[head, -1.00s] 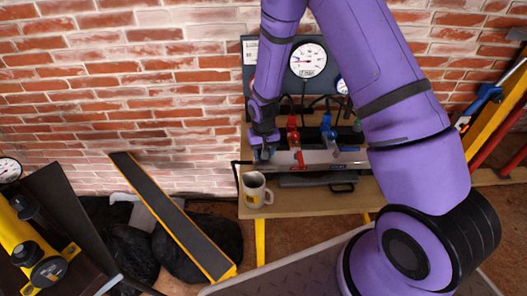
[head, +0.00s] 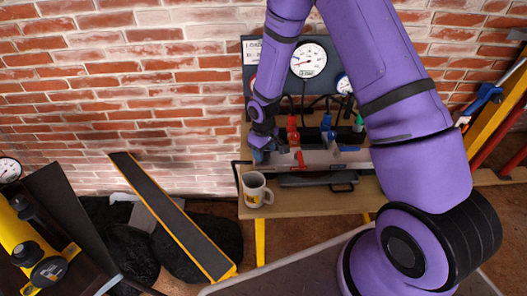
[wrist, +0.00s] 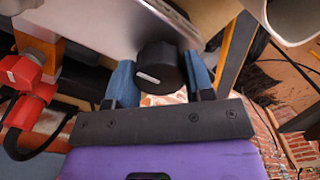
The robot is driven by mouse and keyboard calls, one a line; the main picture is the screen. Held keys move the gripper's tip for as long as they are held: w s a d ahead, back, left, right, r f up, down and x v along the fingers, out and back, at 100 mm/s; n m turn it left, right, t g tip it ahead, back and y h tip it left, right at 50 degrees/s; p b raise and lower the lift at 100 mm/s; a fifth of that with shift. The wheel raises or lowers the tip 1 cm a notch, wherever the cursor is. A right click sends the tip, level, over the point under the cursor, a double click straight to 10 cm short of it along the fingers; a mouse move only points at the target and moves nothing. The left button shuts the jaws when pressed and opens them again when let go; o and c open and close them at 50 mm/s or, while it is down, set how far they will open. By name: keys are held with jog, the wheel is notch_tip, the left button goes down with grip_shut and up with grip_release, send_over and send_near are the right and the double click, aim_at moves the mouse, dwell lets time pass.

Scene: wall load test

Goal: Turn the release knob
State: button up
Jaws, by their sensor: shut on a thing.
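The release knob (wrist: 160,68) is black and round with a white pointer mark, on a grey metal panel (wrist: 100,25) in the wrist view. My gripper (wrist: 160,80) has its two blue-padded fingers on either side of the knob and is shut on it. In the head view my gripper (head: 262,146) is at the left end of the bench-top apparatus, where the knob is hidden by it.
A white mug (head: 254,191) stands at the left of the wooden bench (head: 310,203), just below my gripper. Red (head: 292,128) and blue (head: 327,127) valve fittings with hoses are close to its right. A large dial gauge (head: 308,60) is behind.

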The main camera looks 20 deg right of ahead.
dwell(0.4)
jog(key=o, duration=0.9)
jog(key=shift+o, duration=0.2)
notch_tip(320, 180, up, 11)
jog(key=shift+f, duration=0.1)
